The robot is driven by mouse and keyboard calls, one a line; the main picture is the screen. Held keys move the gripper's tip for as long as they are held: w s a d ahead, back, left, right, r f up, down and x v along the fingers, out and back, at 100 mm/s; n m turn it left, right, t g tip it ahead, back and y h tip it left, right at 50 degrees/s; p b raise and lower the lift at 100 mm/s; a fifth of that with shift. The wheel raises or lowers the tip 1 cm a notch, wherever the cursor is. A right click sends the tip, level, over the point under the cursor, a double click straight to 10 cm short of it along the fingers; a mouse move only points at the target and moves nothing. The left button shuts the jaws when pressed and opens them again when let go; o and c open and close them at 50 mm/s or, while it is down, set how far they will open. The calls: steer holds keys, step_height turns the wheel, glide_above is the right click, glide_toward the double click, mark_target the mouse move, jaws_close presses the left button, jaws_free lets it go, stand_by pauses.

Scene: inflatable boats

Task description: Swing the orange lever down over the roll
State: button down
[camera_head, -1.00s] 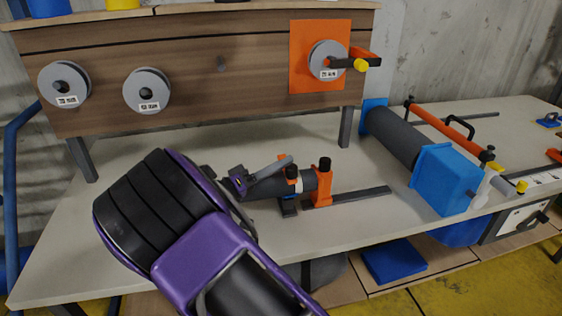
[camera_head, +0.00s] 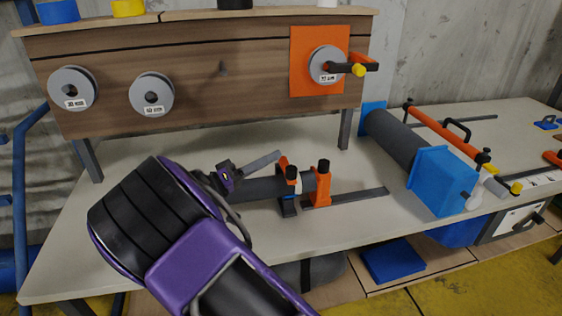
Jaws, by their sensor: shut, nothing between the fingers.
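A long orange lever (camera_head: 440,128) with a black handle stands raised along the right side of a dark grey roll (camera_head: 392,137). The roll lies on the bench between a blue end plate and a large blue block (camera_head: 442,181). My gripper (camera_head: 277,155) is left of the roll, above the middle of the bench. Its thin grey fingers look closed together, with nothing seen between them. The fingers point right, towards the roll, and are well apart from the lever. My purple and black arm hides the bench's left front.
A dark tube with orange clamps (camera_head: 322,184) stands just below and right of my fingers. A wooden panel (camera_head: 195,55) with grey reels stands behind. A second orange arm with a yellow knob (camera_head: 358,70) sits on its orange plate.

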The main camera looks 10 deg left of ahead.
steer(key=a, duration=0.2)
steer(key=s+a+f, duration=0.1)
steer(key=a, duration=0.1)
steer(key=s+a+f, duration=0.1)
steer(key=a, duration=0.1)
steer(key=shift+a+f, duration=0.1)
